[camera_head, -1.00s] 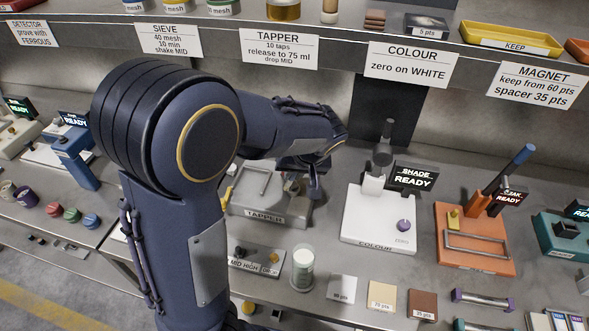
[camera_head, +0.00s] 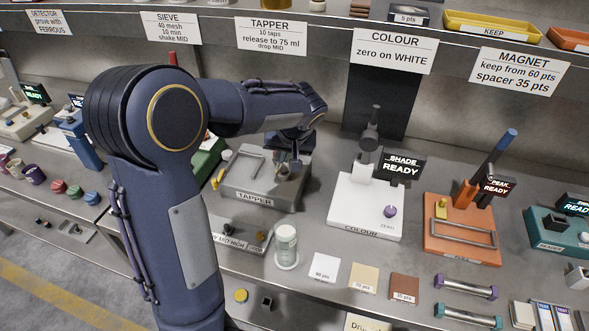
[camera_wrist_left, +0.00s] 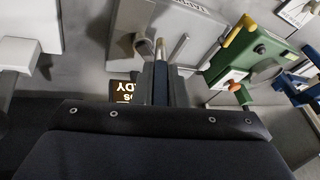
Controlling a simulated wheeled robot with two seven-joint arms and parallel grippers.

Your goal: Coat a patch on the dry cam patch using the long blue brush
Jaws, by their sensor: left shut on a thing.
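My left arm comes in from the left in the head view, and its gripper (camera_head: 296,165) is over the far right part of the grey tapper (camera_head: 235,192). In the left wrist view the gripper (camera_wrist_left: 161,65) is shut on a slim dark-blue thing with a tan tip, which looks like the long blue brush (camera_wrist_left: 160,48). The tip points toward the tapper (camera_wrist_left: 195,22); I cannot tell whether it touches. I cannot make out the dry cam patch; the gripper and forearm hide part of the tapper. My right gripper is not in view.
A white colour device (camera_head: 365,205) and an orange device (camera_head: 460,235) with a blue-handled lever stand to the right. A green device (camera_wrist_left: 250,62) stands beside the tapper. A lidded jar (camera_head: 287,248) and small tiles are in front. A shelf with signs runs above.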

